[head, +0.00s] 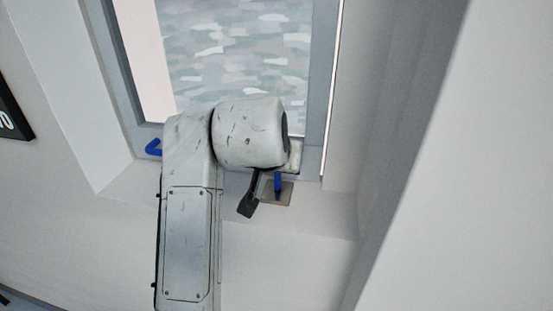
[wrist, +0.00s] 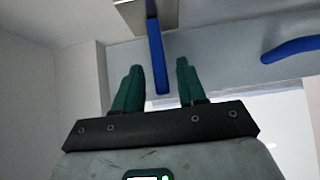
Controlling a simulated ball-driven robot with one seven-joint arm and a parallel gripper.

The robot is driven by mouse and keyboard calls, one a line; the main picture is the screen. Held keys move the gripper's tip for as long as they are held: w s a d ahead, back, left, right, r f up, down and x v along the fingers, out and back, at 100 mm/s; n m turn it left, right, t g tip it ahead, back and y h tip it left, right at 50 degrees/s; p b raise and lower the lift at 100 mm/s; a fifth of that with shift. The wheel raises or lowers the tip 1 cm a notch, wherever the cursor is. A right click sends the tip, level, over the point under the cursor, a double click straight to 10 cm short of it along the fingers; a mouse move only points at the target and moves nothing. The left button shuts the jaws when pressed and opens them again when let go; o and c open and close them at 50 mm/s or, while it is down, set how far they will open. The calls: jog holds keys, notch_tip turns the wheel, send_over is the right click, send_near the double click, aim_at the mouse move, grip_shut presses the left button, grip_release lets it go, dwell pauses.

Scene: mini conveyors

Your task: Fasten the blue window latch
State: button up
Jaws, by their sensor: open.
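The blue window latch (wrist: 156,60) shows in the wrist view as a thin blue handle on a pale metal plate (wrist: 140,12). Its free end points toward my gripper. My gripper (wrist: 159,70) is open, with one dark green finger on each side of the handle's end. I cannot tell whether either finger touches it. In the head view the blue latch (head: 278,182) shows at the window's lower right corner, by a metal plate (head: 281,198) on the sill. My arm covers part of the frame there, and only part of my gripper shows beside the latch.
A second blue handle (head: 154,147) is on the lower left of the window frame; it also shows in the wrist view (wrist: 290,50). The window (head: 235,50) sits in a white recess, with a side wall (head: 345,150) close to the right. A dark sign (head: 12,110) is at far left.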

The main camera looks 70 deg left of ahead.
jog(key=b+v, duration=0.2)
jog(key=v, duration=0.8)
jog(key=shift+d+r, duration=0.2)
jog(key=shift+s, duration=0.1)
